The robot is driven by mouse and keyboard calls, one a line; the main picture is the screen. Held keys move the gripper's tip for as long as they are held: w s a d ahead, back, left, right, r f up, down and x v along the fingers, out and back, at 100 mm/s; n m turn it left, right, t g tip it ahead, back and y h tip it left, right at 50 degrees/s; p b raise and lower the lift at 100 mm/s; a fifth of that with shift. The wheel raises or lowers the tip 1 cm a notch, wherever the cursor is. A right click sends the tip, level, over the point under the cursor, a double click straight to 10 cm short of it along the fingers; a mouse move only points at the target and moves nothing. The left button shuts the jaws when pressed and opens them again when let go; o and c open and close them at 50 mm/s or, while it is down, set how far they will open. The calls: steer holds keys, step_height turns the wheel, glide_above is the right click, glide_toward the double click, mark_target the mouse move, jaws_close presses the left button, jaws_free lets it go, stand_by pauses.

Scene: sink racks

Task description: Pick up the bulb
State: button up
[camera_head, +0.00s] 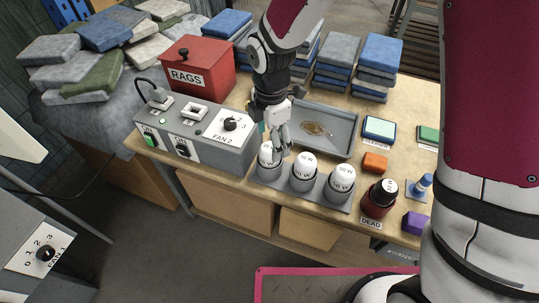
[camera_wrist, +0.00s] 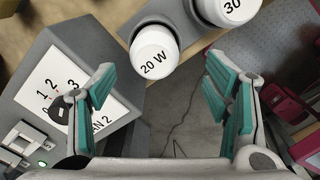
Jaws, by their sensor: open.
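Three white bulbs stand upright in a grey holder (camera_head: 322,197) at the table's front edge. The left bulb (camera_head: 265,158) is partly hidden by my gripper (camera_head: 278,140); the wrist view shows it as the 20 W bulb (camera_wrist: 155,52). The middle bulb (camera_head: 305,164) shows a 30 in the wrist view (camera_wrist: 228,10). The right bulb (camera_head: 342,177) has print too small to read surely. My gripper is open in the wrist view (camera_wrist: 160,80), its teal-padded fingers spread apart, with the 20 W bulb ahead between them. Nothing is held.
A grey switch box (camera_head: 215,143) marked FAN 2 stands close left of the gripper. Behind are a red RAGS box (camera_head: 190,80) and a grey tray (camera_head: 330,118). A dark red container (camera_head: 378,202) labelled DEAD and an orange block (camera_head: 375,162) are right.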

mark_target(270, 147)
steer(key=shift+w+f, duration=0.2)
steer(key=shift+f, duration=1.2)
steer(key=shift+w+f, duration=0.15)
steer(key=shift+f, duration=1.25)
steer(key=c, duration=1.2)
